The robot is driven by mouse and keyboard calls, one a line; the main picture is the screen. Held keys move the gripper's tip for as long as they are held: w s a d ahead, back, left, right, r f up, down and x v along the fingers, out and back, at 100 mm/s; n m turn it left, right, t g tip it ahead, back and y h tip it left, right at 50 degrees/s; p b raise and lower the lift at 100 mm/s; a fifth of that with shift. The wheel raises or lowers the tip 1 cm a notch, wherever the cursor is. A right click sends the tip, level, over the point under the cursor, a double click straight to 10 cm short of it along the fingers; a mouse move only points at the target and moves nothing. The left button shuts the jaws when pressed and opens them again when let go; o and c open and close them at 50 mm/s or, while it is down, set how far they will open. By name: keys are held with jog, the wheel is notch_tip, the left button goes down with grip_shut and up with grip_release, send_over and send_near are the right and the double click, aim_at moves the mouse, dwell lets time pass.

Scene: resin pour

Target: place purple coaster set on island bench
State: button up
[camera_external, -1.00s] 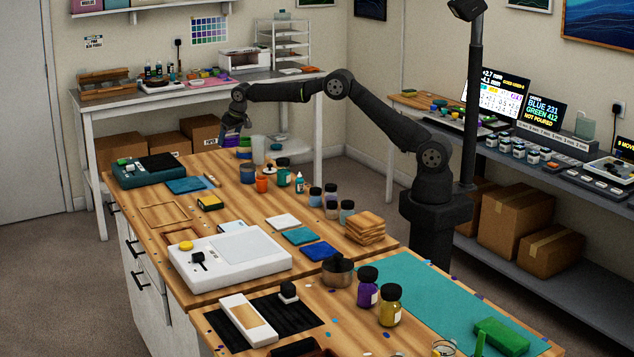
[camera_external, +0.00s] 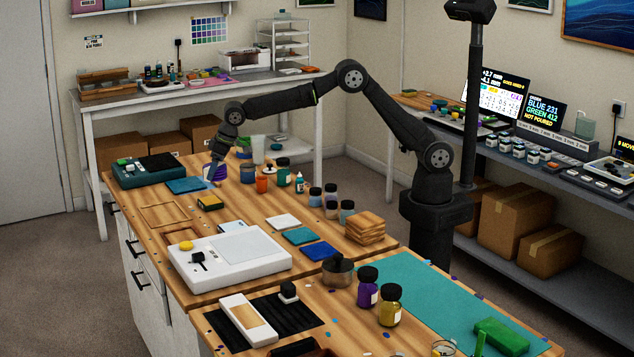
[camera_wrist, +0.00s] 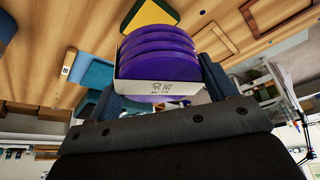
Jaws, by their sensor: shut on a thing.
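The purple coaster set (camera_external: 214,174) is a stack of round purple coasters with a white labelled band. In the wrist view the coaster set (camera_wrist: 160,45) sits between both fingers of my gripper (camera_wrist: 160,85). My gripper (camera_external: 216,162) is shut on it, low over the far end of the wooden island bench (camera_external: 252,207). The bench top (camera_wrist: 228,30) shows beyond the coasters in the wrist view. I cannot tell whether the set touches the bench.
A blue cloth-like square (camera_external: 188,185) and a teal case (camera_external: 148,170) lie left of the gripper. A blue-grey cup (camera_external: 247,173) and an orange cup (camera_external: 262,184) stand to its right.

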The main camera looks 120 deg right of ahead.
jog(key=w+a+n+y, duration=0.1)
jog(key=w+a+n, duration=0.15)
jog(key=a, duration=1.75)
jog(key=n+y, duration=0.4)
jog(key=n, duration=0.6)
send_over(419, 291)
jog(key=s+d, duration=0.1)
notch_tip(419, 291, down, 6)
jog(key=shift+s+d+f, duration=0.15)
jog(key=shift+f, duration=0.1)
jog(key=shift+s+a+f, duration=0.1)
jog(key=shift+a+f, duration=0.2)
jog(key=shift+a, duration=0.1)
jog(key=shift+f, duration=1.95)
jog(key=shift+f, duration=0.15)
